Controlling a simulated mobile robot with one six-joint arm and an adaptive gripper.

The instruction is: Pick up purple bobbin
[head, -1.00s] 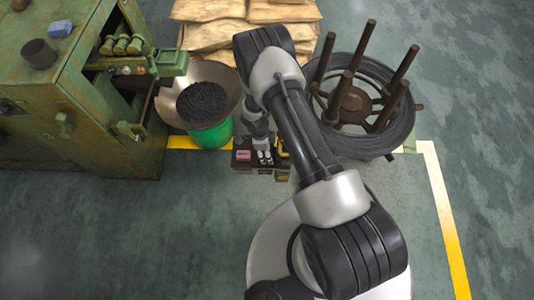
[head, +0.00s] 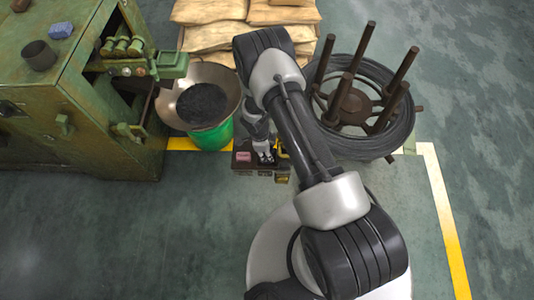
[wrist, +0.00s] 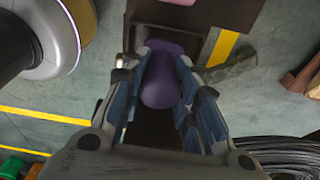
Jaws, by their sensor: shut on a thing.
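The purple bobbin (wrist: 160,82) shows in the wrist view as a dark purple spool with a wider flange at its far end. It sits between the two fingers of my gripper (wrist: 162,88), which are shut on it from both sides. A dark tray or box surface (wrist: 155,134) lies beneath it. In the head view my gripper (head: 265,158) is small, over a low dark box (head: 242,167) on the floor. The bobbin cannot be made out in the head view. Whether it touches the surface below is not clear.
A green bin with a wide pan of dark pieces (head: 212,136) stands left of my gripper, beside a green machine (head: 85,110). A wire coil on a spoked reel (head: 365,145) stands to the right. Stacked sacks (head: 215,40) lie behind. Open floor (head: 200,230) is in front.

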